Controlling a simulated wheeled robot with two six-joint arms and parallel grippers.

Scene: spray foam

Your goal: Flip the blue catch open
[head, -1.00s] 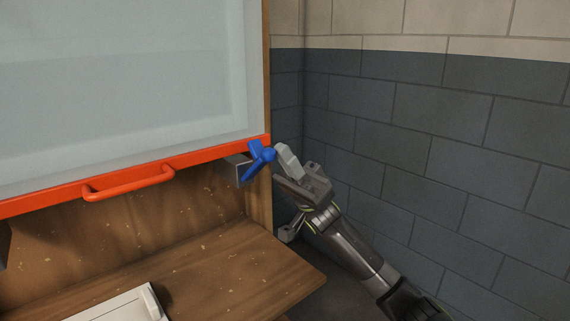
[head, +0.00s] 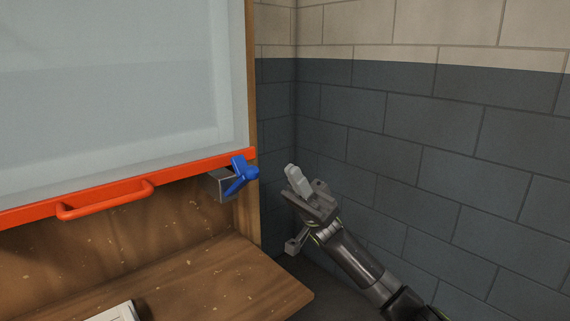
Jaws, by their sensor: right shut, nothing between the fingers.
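The blue catch (head: 243,175) sits at the right end of the red rail along the sash's lower edge, next to a grey metal bracket (head: 222,186). The arm reaches up from the lower right. My left gripper is not in view.
A pale sash panel (head: 120,75) has a red rail (head: 195,170) and red handle (head: 105,200). A wooden ledge (head: 235,280) lies below, with a white object (head: 112,313) at the bottom edge. A dark block wall (head: 450,170) stands behind my right arm.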

